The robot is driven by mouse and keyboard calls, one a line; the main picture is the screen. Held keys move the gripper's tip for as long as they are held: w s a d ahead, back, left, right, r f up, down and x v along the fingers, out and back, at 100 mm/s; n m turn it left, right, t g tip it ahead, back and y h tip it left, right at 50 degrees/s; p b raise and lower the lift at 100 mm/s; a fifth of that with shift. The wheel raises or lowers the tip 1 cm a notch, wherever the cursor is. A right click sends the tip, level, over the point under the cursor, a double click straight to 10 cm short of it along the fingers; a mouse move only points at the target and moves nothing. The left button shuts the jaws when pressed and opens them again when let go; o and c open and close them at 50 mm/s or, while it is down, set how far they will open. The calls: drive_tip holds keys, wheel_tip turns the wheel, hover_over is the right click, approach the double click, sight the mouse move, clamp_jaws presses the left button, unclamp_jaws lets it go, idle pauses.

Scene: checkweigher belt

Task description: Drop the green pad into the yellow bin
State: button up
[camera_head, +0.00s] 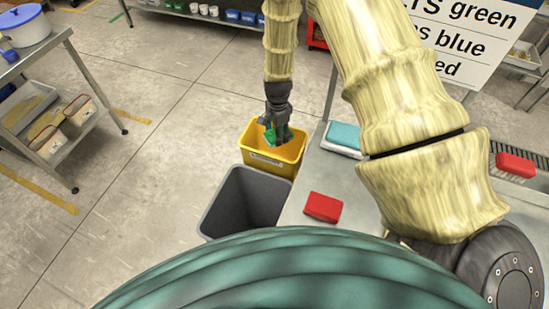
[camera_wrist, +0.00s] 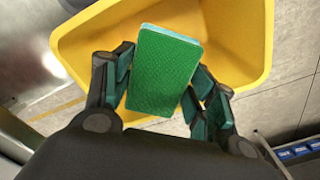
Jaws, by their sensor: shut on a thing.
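The green pad (camera_wrist: 162,70) is a flat block with a textured green face and a pale blue edge. My gripper (camera_wrist: 162,85) is shut on it, with a finger on each side. In the wrist view the pad shows against the inside of the yellow bin (camera_wrist: 90,48). In the head view my gripper (camera_head: 277,130) points down over the yellow bin (camera_head: 273,164), and part of the green pad (camera_head: 269,136) shows beside the fingers. How far the pad is above or inside the rim is hard to tell.
A grey bin (camera_head: 245,200) stands in front of the yellow bin. The metal table (camera_head: 300,213) to their right holds a red pad (camera_head: 323,207) and a blue pad (camera_head: 344,135). Another red pad (camera_head: 515,165) is at the far right. Open floor (camera_head: 150,190) lies left.

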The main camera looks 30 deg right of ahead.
drive_tip(key=o, duration=1.1)
drive_tip(key=shift+r, duration=0.1)
wheel_tip(320, 180, up, 12)
drive_tip(key=shift+f, duration=0.1)
